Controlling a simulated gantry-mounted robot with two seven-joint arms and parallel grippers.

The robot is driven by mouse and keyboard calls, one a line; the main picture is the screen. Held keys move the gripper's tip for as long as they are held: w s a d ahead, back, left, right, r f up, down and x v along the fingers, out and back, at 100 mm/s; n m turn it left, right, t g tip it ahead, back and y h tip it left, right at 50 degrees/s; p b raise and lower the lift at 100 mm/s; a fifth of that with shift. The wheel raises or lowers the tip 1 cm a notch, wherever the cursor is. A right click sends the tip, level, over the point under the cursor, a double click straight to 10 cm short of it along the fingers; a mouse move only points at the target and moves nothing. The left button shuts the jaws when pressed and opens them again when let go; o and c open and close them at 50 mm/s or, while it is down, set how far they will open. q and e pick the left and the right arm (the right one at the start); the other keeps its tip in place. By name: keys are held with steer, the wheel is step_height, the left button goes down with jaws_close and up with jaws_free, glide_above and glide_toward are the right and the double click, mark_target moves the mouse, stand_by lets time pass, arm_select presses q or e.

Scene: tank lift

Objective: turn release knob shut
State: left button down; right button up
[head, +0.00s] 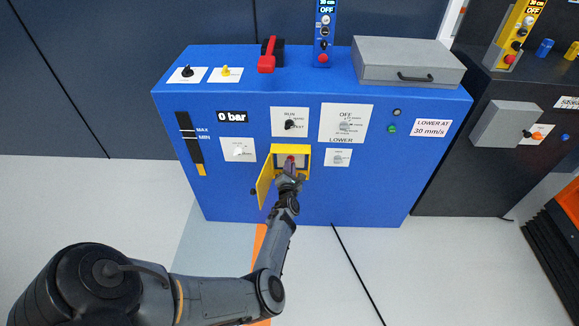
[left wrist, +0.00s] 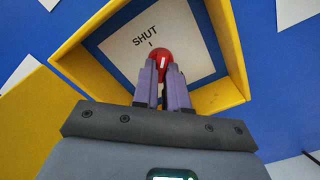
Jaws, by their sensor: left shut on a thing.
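The release knob (left wrist: 160,62) is red with a white mark and sits on a white plate (left wrist: 188,28) inside a yellow box on the blue cabinet. The plate reads SHUT, with a short tick below the word. In the left wrist view, my left gripper (left wrist: 161,84) has its two purple fingers shut on the knob. The knob's white mark points roughly toward the tick; exact alignment is hard to tell. In the head view, the red knob (head: 290,159) shows small above my left gripper (head: 290,172). My right gripper is not in view.
The yellow box (left wrist: 88,62) has raised walls around the knob, and its yellow door (head: 265,184) hangs open to the left. The blue cabinet (head: 350,190) carries other knobs, a display reading 0 bar (head: 231,116) and a red lever (head: 267,58). A dark cabinet (head: 455,160) stands right.

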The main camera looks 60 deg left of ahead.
arm_select(q)
steer(key=n+p, duration=0.1)
steer(key=n, duration=0.3)
steer(key=shift+n, duration=0.3)
steer(key=shift+w+n+p, duration=0.1)
steer(key=shift+n+p, duration=0.2)
steer(key=shift+n, duration=1.5)
steer(key=c, duration=1.2)
jaws_free()
steer(key=shift+o, duration=0.2)
